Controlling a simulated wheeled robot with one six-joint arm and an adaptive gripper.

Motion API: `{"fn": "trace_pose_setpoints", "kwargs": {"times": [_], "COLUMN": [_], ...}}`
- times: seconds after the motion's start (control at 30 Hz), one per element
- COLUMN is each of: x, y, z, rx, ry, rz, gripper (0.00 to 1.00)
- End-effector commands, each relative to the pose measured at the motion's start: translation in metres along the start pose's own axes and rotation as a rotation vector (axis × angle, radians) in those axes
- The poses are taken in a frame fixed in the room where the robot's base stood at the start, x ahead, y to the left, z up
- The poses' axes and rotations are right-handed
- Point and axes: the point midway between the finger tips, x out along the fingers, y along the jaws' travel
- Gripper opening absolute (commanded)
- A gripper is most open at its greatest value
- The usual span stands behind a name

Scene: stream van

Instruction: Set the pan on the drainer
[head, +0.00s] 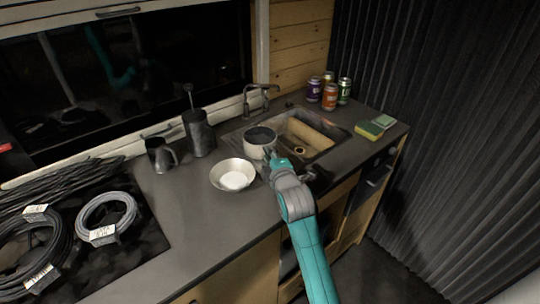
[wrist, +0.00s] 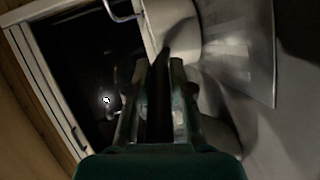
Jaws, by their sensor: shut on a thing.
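The pan (head: 259,142) is a small pale pot with a dark inside, held near the left end of the sink. My gripper (head: 268,158) is at its near side, shut on its handle. In the wrist view the pale side of the pan (wrist: 178,24) shows beyond my fingers (wrist: 158,72), with a dark handle between them. The drainer (head: 232,138) is the metal strip left of the sink basin, partly hidden by the pan. I cannot tell whether the pan touches it.
A pale bowl (head: 233,174) stands close to my gripper. A dark canister (head: 198,132) and jug (head: 160,154) stand to the left. The sink basin (head: 308,134), tap (head: 258,92), cans (head: 329,96) and sponges (head: 370,130) are beyond. Cable coils (head: 105,218) lie at left.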

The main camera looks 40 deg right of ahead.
Motion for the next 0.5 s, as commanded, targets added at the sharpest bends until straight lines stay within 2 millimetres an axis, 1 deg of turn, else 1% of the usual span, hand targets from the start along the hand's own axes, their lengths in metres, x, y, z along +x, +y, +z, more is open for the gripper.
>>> {"fn": "trace_pose_setpoints", "kwargs": {"times": [0.17, 0.3, 0.33, 0.37, 0.4, 0.5], "x": [-0.0001, 0.0005, 0.0006, 0.0005, 0.0005, 0.0005], "y": [0.0016, -0.0016, -0.0018, -0.0018, -0.0017, -0.0017], "z": [-0.0003, 0.0003, 0.0004, 0.0004, 0.0003, 0.0003], "rx": [0.000, 0.000, 0.000, 0.000, 0.000, 0.000], "ry": [0.000, 0.000, 0.000, 0.000, 0.000, 0.000], "rz": [0.003, 0.002, 0.000, 0.000, 0.000, 0.000], "gripper": [0.00, 0.00, 0.28, 0.36, 0.46, 0.46]}}
